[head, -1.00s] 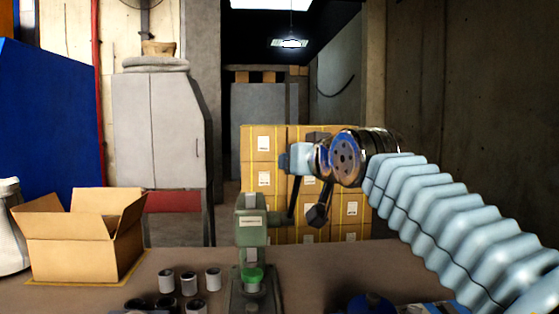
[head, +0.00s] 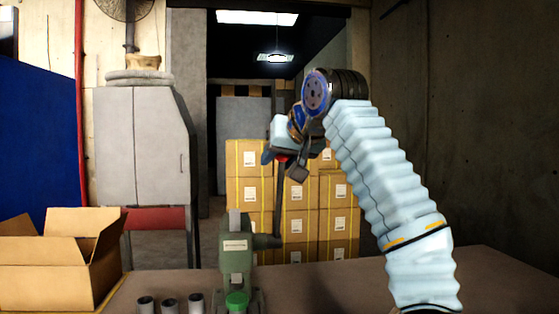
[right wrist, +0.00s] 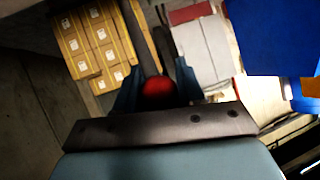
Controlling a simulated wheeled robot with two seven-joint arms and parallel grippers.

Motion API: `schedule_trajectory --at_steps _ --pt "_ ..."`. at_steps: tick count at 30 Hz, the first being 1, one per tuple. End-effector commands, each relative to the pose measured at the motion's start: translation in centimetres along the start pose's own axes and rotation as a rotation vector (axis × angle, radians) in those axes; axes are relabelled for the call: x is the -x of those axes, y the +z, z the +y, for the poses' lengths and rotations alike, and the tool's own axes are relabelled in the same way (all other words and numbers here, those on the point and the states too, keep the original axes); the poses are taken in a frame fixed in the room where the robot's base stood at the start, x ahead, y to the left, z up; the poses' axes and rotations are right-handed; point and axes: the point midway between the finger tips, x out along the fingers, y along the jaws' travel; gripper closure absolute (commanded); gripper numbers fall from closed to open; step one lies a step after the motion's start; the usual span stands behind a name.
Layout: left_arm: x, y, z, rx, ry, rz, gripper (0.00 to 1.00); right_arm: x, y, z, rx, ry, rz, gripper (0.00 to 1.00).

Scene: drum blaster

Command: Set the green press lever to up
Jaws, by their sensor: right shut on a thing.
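The green press (head: 237,257) stands on the table at lower centre in the head view. Its dark lever (head: 277,205) rises from the press's right side and points nearly straight up. My right gripper (head: 281,157) is at the lever's top, shut on its red knob. In the right wrist view, the red knob (right wrist: 158,89) sits between the blue fingers, with the dark lever (right wrist: 143,40) running away from it. My left gripper is not in view.
An open cardboard box (head: 55,270) stands at the left of the table (head: 355,280). Several grey cylinders (head: 170,305) stand left of the press. Stacked cartons (head: 322,215) are behind. The table right of the press looks clear.

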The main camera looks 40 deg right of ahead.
Motion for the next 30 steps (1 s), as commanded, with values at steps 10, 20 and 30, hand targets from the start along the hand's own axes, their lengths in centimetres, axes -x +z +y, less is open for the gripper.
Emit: schedule_trajectory --at_steps 10,20,30 --pt "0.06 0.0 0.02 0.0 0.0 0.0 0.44 -0.11 -0.36 0.04 -0.004 0.002 -0.006 1.0" --pt "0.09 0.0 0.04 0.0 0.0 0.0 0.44 -0.05 -0.43 0.05 -0.004 0.002 -0.003 0.47" --pt "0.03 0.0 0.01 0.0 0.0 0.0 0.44 -0.01 -0.28 -0.01 -0.003 0.001 -0.008 0.38"
